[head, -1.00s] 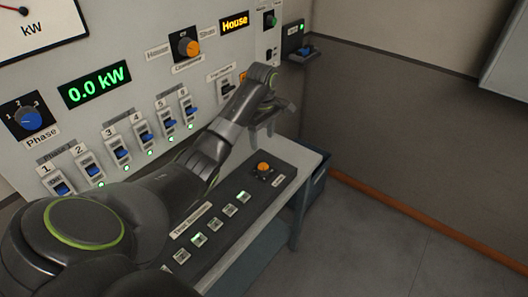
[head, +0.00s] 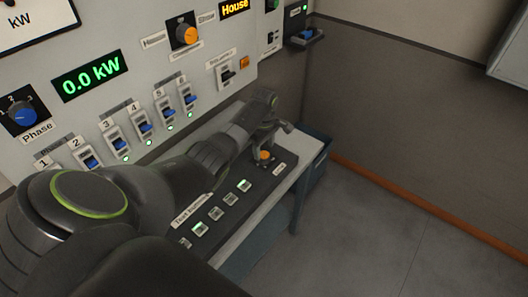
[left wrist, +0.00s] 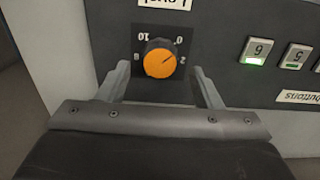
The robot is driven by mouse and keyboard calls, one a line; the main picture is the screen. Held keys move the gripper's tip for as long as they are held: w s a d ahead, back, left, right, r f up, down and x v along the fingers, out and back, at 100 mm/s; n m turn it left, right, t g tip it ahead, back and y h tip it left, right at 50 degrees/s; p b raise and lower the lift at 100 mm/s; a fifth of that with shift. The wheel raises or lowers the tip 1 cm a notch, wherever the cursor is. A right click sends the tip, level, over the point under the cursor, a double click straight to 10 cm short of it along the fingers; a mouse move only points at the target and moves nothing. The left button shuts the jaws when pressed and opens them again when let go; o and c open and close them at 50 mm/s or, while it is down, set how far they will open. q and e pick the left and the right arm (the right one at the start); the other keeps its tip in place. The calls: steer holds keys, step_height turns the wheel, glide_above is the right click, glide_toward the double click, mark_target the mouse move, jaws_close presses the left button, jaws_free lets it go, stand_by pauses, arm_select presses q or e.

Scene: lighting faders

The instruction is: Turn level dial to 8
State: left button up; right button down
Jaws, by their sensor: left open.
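The level dial (head: 265,155) is an orange knob at the far end of a dark button panel (head: 258,190). In the left wrist view the dial (left wrist: 160,60) shows from above, upside down, with the numbers 10, 0, 2 and 8 readable around it. Its dark pointer line faces up and right in that view, towards the 2. My left gripper (head: 271,138) is just over the dial. In the left wrist view its open fingers (left wrist: 160,72) stand on either side of the knob, with gaps visible. My right gripper is not in view.
Several square buttons (head: 229,199) line the panel beside the dial, some lit green. The upright wall panel behind holds blue switches (head: 145,127), another orange knob (head: 187,34) and a 0.0 kW display (head: 90,75). Open floor (head: 370,230) lies to the right.

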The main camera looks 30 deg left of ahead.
mark_target(264, 154)
arm_select(q)
step_height(264, 154, down, 2)
steer(key=shift+f, duration=0.6)
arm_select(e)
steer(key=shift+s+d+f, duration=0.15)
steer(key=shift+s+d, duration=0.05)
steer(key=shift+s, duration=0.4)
arm_select(q)
steer(key=c, duration=1)
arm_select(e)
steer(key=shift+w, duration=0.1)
